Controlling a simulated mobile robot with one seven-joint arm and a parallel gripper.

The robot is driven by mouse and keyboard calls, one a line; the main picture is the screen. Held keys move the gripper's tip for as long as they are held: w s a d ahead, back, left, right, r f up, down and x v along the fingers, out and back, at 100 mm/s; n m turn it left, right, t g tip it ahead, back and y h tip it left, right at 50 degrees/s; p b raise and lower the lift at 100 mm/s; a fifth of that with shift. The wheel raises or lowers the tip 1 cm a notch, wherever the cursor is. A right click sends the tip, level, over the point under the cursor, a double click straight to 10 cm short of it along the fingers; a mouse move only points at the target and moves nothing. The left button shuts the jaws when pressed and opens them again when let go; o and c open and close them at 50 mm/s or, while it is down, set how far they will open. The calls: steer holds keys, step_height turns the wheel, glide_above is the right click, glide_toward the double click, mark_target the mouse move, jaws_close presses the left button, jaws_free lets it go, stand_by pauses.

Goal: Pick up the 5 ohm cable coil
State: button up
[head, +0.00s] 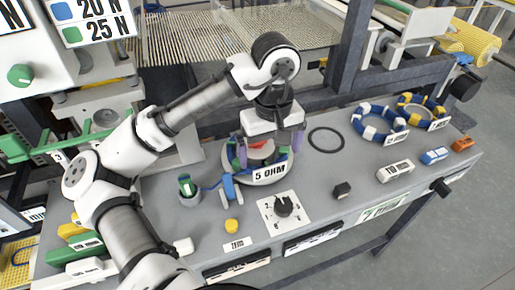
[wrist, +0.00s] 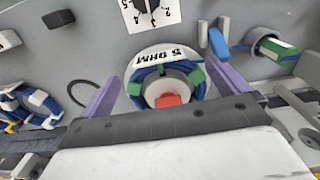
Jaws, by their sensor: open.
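The 5 ohm cable coil (head: 283,160) is a blue ring with green bands. It sits around a grey hub with a red top on a white round base labelled "5 OHM" (head: 268,174). In the wrist view the coil (wrist: 146,76) and its red-topped hub (wrist: 170,99) lie between my fingers. My gripper (head: 270,152) has two purple fingers, open, one on each side of the coil. It also shows in the wrist view (wrist: 163,74). I cannot tell whether the fingers touch the coil. My gripper's body hides part of the coil in the head view.
Two other blue coils with white (head: 380,122) and yellow (head: 420,108) bands lie to the right. A dark ring (head: 326,140) lies nearer. A grey cup (head: 189,193), blue clip (head: 229,188), yellow knob (head: 231,226) and dial plate (head: 284,212) are close by on the grey bench.

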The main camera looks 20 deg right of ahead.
mark_target(270, 168)
steer(key=f, duration=0.5)
steer(key=f+p, duration=0.1)
steer(key=f, duration=0.1)
steer(key=shift+w+d+f, duration=0.15)
steer(key=shift+w+d, duration=0.05)
steer(key=shift+w, duration=0.1)
steer(key=shift+c, duration=0.4)
steer(key=c, duration=1.2)
